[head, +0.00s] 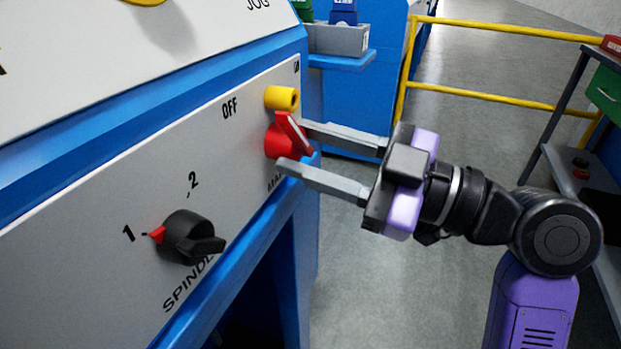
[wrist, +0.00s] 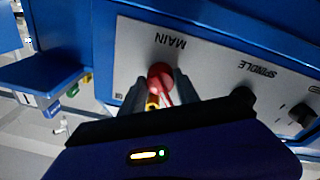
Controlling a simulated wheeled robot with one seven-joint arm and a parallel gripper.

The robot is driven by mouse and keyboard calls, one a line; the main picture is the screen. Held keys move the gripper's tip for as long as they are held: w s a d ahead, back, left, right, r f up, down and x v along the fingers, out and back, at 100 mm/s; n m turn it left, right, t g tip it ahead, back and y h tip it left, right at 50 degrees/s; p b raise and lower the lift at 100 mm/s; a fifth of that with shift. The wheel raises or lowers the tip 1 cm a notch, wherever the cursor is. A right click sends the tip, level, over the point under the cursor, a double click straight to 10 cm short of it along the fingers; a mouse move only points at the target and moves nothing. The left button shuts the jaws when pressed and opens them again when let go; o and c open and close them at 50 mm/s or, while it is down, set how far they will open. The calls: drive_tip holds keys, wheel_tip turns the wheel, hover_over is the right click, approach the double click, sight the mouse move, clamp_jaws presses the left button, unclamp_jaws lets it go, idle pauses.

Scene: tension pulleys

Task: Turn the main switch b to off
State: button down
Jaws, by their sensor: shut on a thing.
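The main switch b is a red rotary knob with a raised red handle (head: 283,141) on the grey sloping panel of the blue machine, near the panel's right end. The printed OFF (head: 229,107) is up and left of it; the MAIN label below is partly cut off by my gripper. My gripper (head: 292,146) reaches in from the right with one finger on each side of the red handle and is shut on it. In the wrist view the red knob (wrist: 160,74) sits between the fingertips, below the upside-down MAIN label (wrist: 170,41).
A yellow round part (head: 281,98) sticks out just above the red knob. A black spindle selector (head: 190,238) with a red pointer at 1 is lower left on the panel. Yellow railing (head: 500,29) and a dark cart with a green drawer (head: 606,92) stand behind. Grey floor is open between.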

drive_tip(key=shift+f+n+b, duration=0.15)
drive_tip(key=shift+n+b, duration=0.45)
drive_tip(key=shift+b, duration=0.1)
drive_tip(key=c, duration=0.9)
unclamp_jaws()
drive_tip(key=v, duration=0.7)
drive_tip(key=shift+d+p, duration=0.4)
drive_tip(key=shift+p, duration=0.05)
drive_tip(key=shift+s, duration=0.1)
